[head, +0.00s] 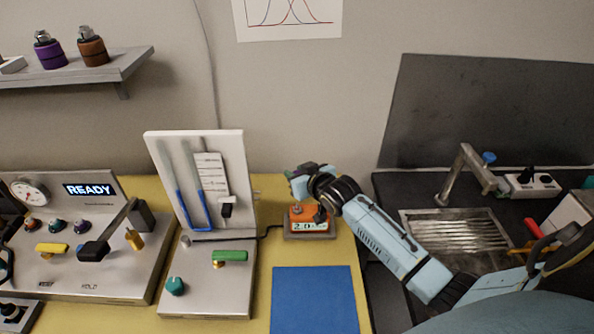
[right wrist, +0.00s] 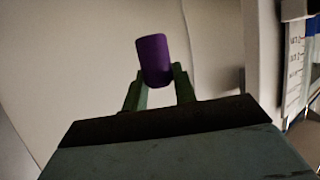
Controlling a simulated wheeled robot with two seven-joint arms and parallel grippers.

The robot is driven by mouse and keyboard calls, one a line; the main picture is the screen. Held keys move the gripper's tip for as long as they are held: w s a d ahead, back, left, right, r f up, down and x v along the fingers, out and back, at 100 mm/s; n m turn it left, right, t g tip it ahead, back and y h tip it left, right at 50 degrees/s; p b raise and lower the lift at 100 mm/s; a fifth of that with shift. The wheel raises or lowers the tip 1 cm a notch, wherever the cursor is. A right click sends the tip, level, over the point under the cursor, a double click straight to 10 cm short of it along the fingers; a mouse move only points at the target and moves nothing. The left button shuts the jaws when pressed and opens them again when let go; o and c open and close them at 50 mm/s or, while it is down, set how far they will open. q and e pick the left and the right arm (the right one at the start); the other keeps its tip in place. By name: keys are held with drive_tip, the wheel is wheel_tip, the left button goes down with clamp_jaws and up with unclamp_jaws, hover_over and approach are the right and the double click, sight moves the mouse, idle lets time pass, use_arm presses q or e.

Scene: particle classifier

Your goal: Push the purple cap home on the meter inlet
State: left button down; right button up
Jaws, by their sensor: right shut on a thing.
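The purple cap (right wrist: 152,58) shows in the right wrist view, gripped between the two green fingertips of my right gripper (right wrist: 157,78). In the head view my right gripper (head: 302,182) is above the small orange meter (head: 303,215), whose display reads about 2.0. The cap cannot be made out in the head view. The meter's inlet is not clearly visible there, so I cannot tell whether the cap touches it.
A white manometer panel (head: 155,150) stands left of the meter on a metal base. A blue mat (head: 315,300) lies in front. A console (head: 100,285) reading READY is further left. A sink (head: 460,230) is at right, and a wall shelf (head: 90,72) holds capped items.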

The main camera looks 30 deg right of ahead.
drive_tip(key=shift+s+r+p, duration=0.1)
drive_tip(key=shift+p, duration=0.35)
drive_tip(key=b, duration=0.4)
hover_over(297, 204)
drive_tip(key=shift+d+f, duration=0.1)
drive_tip(key=shift+f, duration=2.85)
drive_tip(key=shift+p, duration=0.85)
drive_tip(key=shift+f+b, duration=0.95)
drive_tip(key=shift+f, duration=0.5)
drive_tip(key=shift+f, duration=0.35)
drive_tip(key=o, duration=1)
drive_tip(key=shift+o, duration=0.2)
